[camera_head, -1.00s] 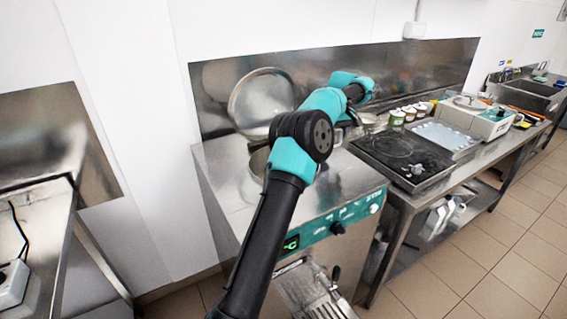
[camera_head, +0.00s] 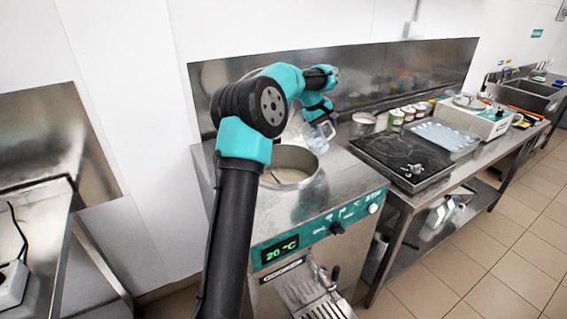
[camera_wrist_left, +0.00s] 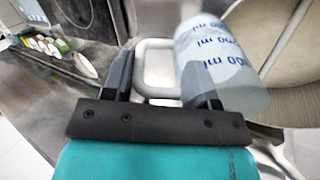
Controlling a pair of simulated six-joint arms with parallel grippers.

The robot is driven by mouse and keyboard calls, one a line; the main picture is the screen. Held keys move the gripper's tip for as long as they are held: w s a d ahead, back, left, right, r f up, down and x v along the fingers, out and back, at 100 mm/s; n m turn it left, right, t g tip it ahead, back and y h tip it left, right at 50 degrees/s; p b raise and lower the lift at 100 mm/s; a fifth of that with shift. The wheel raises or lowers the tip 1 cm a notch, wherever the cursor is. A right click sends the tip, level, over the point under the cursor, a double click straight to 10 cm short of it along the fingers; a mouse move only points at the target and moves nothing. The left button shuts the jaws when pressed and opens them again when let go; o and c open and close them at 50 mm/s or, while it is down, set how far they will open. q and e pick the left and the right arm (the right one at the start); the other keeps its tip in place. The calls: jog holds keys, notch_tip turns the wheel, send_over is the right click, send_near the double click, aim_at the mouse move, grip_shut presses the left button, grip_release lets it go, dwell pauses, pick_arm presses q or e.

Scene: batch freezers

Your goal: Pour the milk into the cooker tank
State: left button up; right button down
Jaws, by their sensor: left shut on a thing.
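My left gripper (camera_wrist_left: 160,85) is shut on the handle of a clear measuring jug (camera_wrist_left: 222,62) with blue ml markings. In the head view the jug (camera_head: 318,139) hangs beside the right rear rim of the cooker tank (camera_head: 318,178). The tank's round mouth is uncovered, and something pale shows low inside it. In the wrist view the beige tank interior (camera_wrist_left: 262,32) lies just beyond the jug. How much milk is in the jug, and its exact tilt, I cannot tell. My right gripper is out of view.
The cooker's front panel reads 20 °C (camera_head: 282,248). Several small tubs (camera_head: 408,113) and a white scale-like device (camera_head: 470,115) stand further along the counter.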

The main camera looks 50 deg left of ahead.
aim_at(305, 140)
pick_arm(q)
jog(key=shift+s+a+r+t+h, duration=0.1)
jog(key=shift+s+a+t+h, duration=0.1)
jog(key=shift+s+a+t, duration=0.25)
jog(key=shift+s+a+t+h, duration=0.2)
jog(key=shift+s+t, duration=0.25)
jog(key=shift+s, duration=0.2)
jog(key=shift+s+a+r+t+h, duration=0.1)
jog(key=shift+s+a+t+h, duration=0.1)
jog(key=shift+s+t+h, duration=0.35)
jog(key=shift+s+a+r+t+h, duration=0.15)
jog(key=shift+s+a+t+h, duration=0.1)
jog(key=shift+t, duration=0.6)
jog(key=shift+s+a+r+t+h, duration=0.15)
jog(key=shift+s+t+h, duration=0.25)
jog(key=shift+t, duration=0.3)
jog(key=shift+s+a+f+t, duration=0.2)
jog(key=shift+s+t, duration=0.1)
jog(key=shift+t, duration=0.1)
jog(key=shift+s+a+f+t+h, duration=0.15)
jog(key=shift+s+t+h, duration=0.15)
jog(key=shift+t+h, duration=0.2)
jog(key=shift+s+a+f, duration=0.1)
jog(key=shift+s, duration=0.2)
jog(key=shift+s+a+f+t+h, duration=0.15)
jog(key=shift+s+a+t+h, duration=0.15)
jog(key=shift+s, duration=0.2)
jog(key=shift+s+a+f+t+h, duration=0.1)
jog(key=shift+s+a+f+t, duration=0.1)
jog(key=shift+s+t, duration=0.25)
